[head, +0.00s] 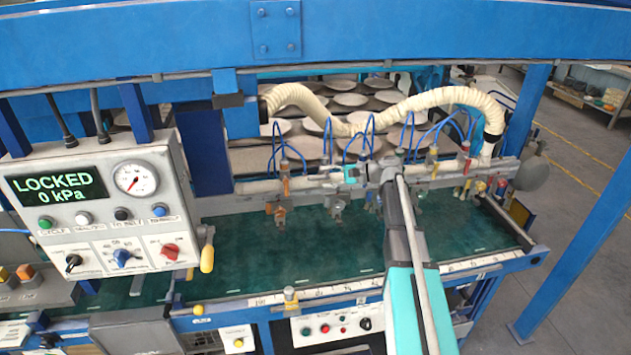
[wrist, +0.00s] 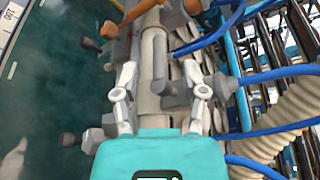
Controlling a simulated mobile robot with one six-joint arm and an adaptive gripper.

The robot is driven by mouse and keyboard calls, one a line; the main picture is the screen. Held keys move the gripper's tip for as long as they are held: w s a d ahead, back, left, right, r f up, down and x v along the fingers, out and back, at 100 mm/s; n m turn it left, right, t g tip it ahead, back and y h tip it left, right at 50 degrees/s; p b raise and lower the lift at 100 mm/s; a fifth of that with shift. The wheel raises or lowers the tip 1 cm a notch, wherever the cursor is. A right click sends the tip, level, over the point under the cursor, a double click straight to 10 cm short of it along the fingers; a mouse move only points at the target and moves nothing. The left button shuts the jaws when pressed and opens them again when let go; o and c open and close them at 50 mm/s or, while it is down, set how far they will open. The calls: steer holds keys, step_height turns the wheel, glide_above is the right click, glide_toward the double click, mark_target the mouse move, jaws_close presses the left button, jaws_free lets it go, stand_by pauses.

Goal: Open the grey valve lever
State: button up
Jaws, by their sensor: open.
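My gripper (head: 350,173) is at the pipe manifold (head: 318,182), above the green bed. In the wrist view the open fingers (wrist: 160,75) stand either side of a pale grey vertical bar or pipe. A grey cylindrical piece (wrist: 176,94), perhaps the grey valve lever, lies crosswise between them near the right finger. Contact cannot be told. In the head view my arm and gripper partly hide that part of the manifold, so the lever is not clear there.
Orange handles (wrist: 108,30) and blue hoses (wrist: 275,76) crowd the gripper. A cream corrugated hose (head: 440,97) arches behind. The control box display (head: 52,187) at left reads LOCKED, 0 kPa. The green bed (head: 235,250) in front is mostly clear.

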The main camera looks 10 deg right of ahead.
mark_target(323, 177)
steer(key=shift+b+x, duration=0.3)
steer(key=shift+x, duration=1.6)
steer(key=shift+c, duration=0.2)
jaws_close()
